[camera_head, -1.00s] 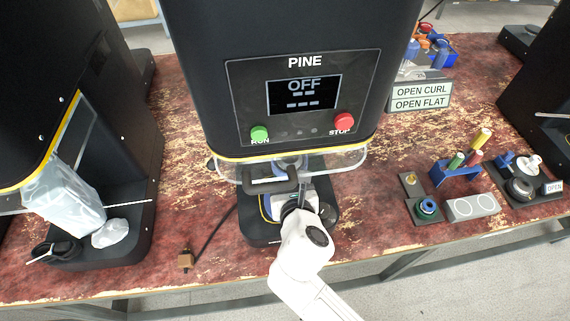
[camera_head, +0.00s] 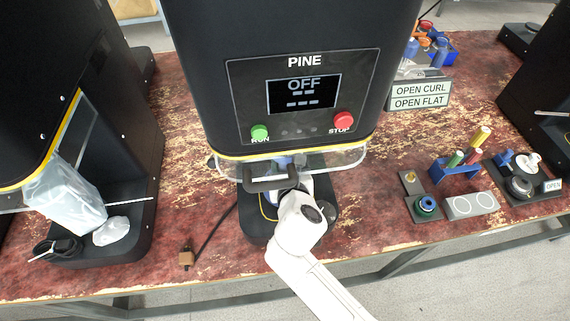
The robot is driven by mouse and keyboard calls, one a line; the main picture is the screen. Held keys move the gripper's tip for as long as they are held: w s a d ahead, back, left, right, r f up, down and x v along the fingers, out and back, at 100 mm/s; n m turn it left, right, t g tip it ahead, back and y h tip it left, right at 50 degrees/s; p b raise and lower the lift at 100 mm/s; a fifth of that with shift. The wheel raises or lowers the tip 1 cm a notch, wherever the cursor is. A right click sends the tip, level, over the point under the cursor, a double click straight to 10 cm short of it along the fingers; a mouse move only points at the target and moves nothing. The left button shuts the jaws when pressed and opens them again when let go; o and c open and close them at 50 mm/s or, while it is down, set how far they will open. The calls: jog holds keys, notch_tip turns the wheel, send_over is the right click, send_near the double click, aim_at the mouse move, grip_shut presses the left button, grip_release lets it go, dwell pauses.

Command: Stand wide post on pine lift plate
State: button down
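The PINE machine (camera_head: 304,62) stands in the middle of the table. My white arm reaches from the lower right to the space under its head. My gripper (camera_head: 302,186) is at the clear guard's dark handle (camera_head: 270,180), mostly hidden behind my own wrist and the guard. I cannot see its fingers or whether they hold anything. A bit of blue (camera_head: 268,211) shows beside my wrist above the machine's black base (camera_head: 252,228); I cannot tell what it belongs to. The pine lift plate is not clearly visible, and I cannot pick out the wide post.
The PINE display (camera_head: 304,94) reads OFF. Another black machine (camera_head: 60,110) stands at left with a plastic-wrapped item (camera_head: 65,195). At right are a blue rack (camera_head: 455,173) of coloured cylinders, a grey two-circle block (camera_head: 471,204) and a dark block with a blue ring (camera_head: 426,206).

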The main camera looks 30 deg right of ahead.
jog(key=shift+f, duration=0.3)
jog(key=c, duration=0.6)
grip_release()
jog(key=shift+c, duration=0.2)
